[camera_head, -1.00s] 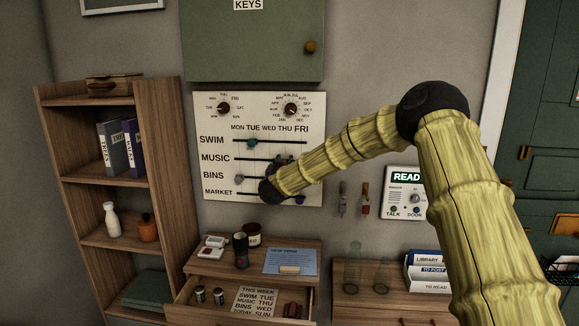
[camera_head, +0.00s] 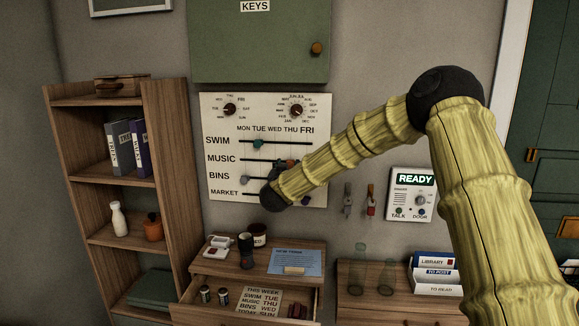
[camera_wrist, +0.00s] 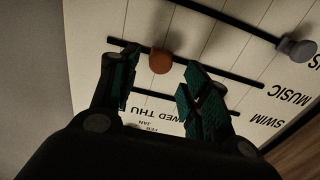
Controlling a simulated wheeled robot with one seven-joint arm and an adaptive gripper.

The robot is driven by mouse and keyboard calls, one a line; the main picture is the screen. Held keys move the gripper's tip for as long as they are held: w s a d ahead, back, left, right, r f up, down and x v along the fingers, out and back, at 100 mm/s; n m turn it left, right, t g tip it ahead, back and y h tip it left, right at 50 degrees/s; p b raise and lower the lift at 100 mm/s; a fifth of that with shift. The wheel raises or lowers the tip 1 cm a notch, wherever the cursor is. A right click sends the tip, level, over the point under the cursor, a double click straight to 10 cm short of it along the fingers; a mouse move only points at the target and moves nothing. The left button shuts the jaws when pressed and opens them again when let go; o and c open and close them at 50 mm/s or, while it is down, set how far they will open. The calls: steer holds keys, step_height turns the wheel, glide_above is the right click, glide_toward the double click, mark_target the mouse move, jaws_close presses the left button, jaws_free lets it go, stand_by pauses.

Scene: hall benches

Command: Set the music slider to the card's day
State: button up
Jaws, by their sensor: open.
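The slider board (camera_head: 218,122) hangs on the wall with rows SWIM, MUSIC, BINS and MARKET under weekday names. In the wrist view, upside down, an orange knob (camera_wrist: 160,62) sits on the music track (camera_wrist: 232,76). My gripper (camera_wrist: 161,76) is open, its green-padded fingers on either side of that knob, with gaps visible. In the head view my gripper (camera_head: 284,167) is partly hidden by my arm, near the THU column; the knob's exact day is unclear. The card (camera_head: 260,299) in the open drawer reads "MUSIC THU".
The swim knob (camera_head: 258,143) is near TUE and the grey bins knob (camera_head: 247,177) near MON. Two dials top the board, under a green key cabinet (camera_head: 258,45). A bookshelf (camera_head: 88,180) stands left; a READY intercom (camera_head: 410,195) hangs right. Glass vessels stand below.

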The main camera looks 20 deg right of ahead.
steer(key=v, duration=0.7)
steer(key=shift+s, duration=0.2)
steer(key=shift+a, duration=0.1)
